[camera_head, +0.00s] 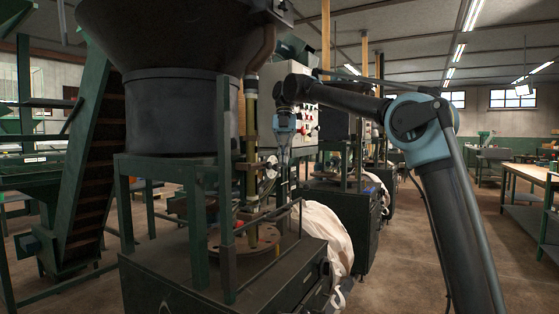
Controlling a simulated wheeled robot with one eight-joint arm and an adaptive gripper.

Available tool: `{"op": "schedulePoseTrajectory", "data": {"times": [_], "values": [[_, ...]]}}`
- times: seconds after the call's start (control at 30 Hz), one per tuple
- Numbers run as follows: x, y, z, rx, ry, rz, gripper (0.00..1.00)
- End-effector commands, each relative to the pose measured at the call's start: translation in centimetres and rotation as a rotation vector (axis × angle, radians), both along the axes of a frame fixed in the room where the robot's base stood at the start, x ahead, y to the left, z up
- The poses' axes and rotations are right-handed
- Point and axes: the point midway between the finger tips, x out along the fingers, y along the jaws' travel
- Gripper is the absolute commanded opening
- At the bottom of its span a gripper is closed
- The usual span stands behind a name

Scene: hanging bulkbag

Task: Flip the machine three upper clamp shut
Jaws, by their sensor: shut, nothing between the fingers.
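The nearest machine has a dark hopper drum (180,112) on a green frame (165,168) above a dark cabinet (215,275). A thin vertical brass-coloured post (251,150) stands beside the drum. A small pale metal fitting (270,166) beside this post may be the upper clamp, but it is too small to tell whether it is open or shut. My arm reaches in from the right. My gripper (284,160) points down just right of the fitting. Its fingers look narrow and together, with nothing seen between them. I cannot tell whether it touches the fitting.
A pale control box (290,112) with buttons stands behind my gripper. A white bulk bag (328,232) hangs beside the cabinet. More machines (345,200) stand behind. A green conveyor (90,150) rises at left. Open floor (410,250) and a workbench (530,175) lie to the right.

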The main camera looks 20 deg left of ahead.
Motion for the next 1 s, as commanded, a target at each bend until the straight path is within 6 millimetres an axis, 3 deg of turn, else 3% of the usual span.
{"op": "schedulePoseTrajectory", "data": {"times": [0.1,0.73,1.0], "values": [[-0.1,-1.0,0.1,0.0,0.0,0.0,0.0],[0.2,1.6,7.1,0.0,0.0,0.001,0.0],[0.4,2.2,8.9,0.0,0.0,0.001,0.0]]}}
